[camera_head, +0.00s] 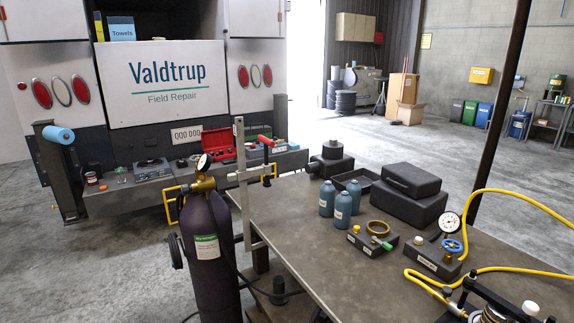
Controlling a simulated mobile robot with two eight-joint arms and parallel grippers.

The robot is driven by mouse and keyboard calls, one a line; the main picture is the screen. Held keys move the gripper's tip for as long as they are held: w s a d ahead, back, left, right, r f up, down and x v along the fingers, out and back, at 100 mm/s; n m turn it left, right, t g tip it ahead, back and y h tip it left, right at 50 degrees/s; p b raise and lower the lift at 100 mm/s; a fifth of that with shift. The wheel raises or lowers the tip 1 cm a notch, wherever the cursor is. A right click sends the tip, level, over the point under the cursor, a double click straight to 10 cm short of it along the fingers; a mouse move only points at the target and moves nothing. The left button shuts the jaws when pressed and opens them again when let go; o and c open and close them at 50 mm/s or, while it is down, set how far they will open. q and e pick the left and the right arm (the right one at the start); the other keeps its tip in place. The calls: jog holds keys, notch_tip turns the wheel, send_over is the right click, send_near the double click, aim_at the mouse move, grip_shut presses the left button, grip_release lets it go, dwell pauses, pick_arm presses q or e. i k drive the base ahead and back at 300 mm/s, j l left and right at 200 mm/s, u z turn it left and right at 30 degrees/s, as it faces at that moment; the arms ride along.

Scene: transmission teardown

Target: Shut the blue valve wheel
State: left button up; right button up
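The blue valve wheel (452,246) sits on a dark block (432,259) with a white label, at the right of the workbench. A round pressure gauge (450,224) stands just behind the wheel, and a yellow hose (500,193) loops up and over to the right. I cannot tell from the wheel's look whether the valve is open or shut. Neither of my grippers shows in the head view.
The workbench (300,215) also holds blue-grey bottles (327,199), black cases (410,205) and a block with a brass ring (378,228). A purple gas cylinder (207,265) stands left of the bench. A spring assembly (492,312) is at bottom right. The bench's front middle is clear.

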aim_at(451, 248)
jog(key=z, duration=1.3)
